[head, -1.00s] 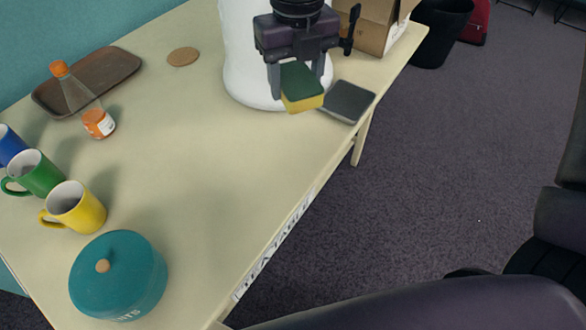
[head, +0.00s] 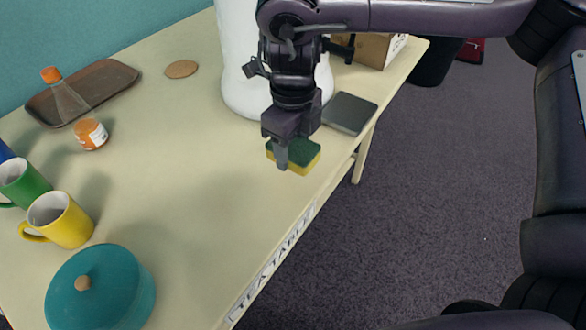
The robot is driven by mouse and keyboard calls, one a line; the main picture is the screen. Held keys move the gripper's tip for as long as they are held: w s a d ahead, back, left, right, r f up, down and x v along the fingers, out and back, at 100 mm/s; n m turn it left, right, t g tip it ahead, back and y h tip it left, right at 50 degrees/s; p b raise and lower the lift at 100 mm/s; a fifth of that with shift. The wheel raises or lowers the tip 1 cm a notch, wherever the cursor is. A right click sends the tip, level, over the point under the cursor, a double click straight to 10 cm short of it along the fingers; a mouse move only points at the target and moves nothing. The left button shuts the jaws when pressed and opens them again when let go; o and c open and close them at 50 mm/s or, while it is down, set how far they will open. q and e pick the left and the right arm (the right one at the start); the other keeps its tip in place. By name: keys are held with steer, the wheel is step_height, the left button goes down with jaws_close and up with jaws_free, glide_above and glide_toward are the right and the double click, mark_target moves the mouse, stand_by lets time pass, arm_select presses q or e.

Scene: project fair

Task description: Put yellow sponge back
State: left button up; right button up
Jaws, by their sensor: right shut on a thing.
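The yellow sponge (head: 304,162) has a green top layer and is at the front part of the tea table (head: 190,190), in the middle of the head view. My right gripper (head: 285,153) is shut on it from above. One finger shows on the sponge's near side; the other is hidden. I cannot tell whether the sponge touches the table or hangs just above it. A dark grey square dish (head: 350,112) lies behind and to the right of the sponge, by the table edge. My left gripper is not in view.
A large white container (head: 238,75) and a cardboard box (head: 372,52) stand behind my right arm. A bottle (head: 90,133), a brown tray (head: 110,80), a cork coaster (head: 181,69), mugs (head: 65,225) and a teal pot (head: 110,290) are at left. The table's middle is clear.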

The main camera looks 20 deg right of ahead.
mark_target(293, 178)
steer(key=shift+f+b, duration=0.3)
steer(key=shift+f, duration=2.65)
steer(key=o, duration=0.9)
steer(key=shift+f, duration=0.15)
steer(key=shift+o, duration=0.2)
step_height(293, 178, up, 12)
steer(key=shift+r+p, duration=0.2)
steer(key=shift+p, duration=0.65)
